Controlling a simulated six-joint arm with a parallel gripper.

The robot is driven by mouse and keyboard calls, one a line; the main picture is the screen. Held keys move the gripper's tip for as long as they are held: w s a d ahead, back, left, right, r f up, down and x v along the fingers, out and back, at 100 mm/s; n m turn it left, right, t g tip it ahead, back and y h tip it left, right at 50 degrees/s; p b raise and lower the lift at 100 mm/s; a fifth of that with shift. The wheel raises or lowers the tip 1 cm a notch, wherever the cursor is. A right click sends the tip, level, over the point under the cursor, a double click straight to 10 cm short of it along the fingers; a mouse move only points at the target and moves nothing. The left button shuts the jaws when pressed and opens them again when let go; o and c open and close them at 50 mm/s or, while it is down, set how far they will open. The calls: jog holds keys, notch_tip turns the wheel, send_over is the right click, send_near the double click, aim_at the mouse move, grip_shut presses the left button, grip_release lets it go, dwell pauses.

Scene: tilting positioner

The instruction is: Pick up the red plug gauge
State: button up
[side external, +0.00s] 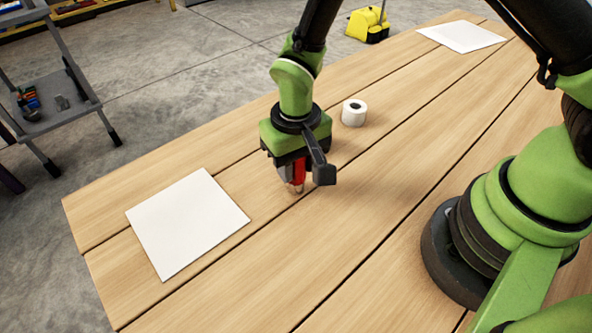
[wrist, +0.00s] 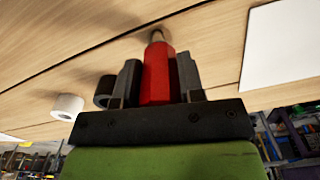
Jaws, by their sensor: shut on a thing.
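The red plug gauge (wrist: 156,75) sits between the two fingers of my gripper (wrist: 157,80) in the wrist view. It has a red body and a metal tip that points at the wooden table. In the side view, my gripper (side external: 294,178) is shut on the gauge (side external: 299,171) near the middle of the table, and the fingers partly hide it. The tip is close to the table top; I cannot tell whether it touches.
A white roll (side external: 354,112) stands on the wooden table (side external: 330,240) behind my gripper. A white sheet (side external: 187,222) lies at the left and another sheet (side external: 461,36) at the far right. A grey cart (side external: 55,95) stands on the floor beyond.

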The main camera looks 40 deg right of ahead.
jog(key=r, duration=0.6)
jog(key=d+r, duration=0.1)
jog(key=r, duration=0.2)
jog(key=shift+w+r, duration=0.3)
jog(key=shift+w, duration=0.05)
jog(key=w+d+m, duration=0.3)
jog(key=d, duration=0.8)
jog(key=w+d+m, duration=0.3)
jog(key=d, duration=0.8)
jog(key=shift+s+f, duration=0.15)
jog(key=shift+f, duration=0.95)
jog(key=shift+s+f, duration=0.1)
jog(key=shift+f, duration=1)
jog(key=shift+f, duration=0.6)
jog(key=shift+r, duration=0.1)
notch_tip(320, 180, up, 7)
jog(key=shift+r, duration=0.15)
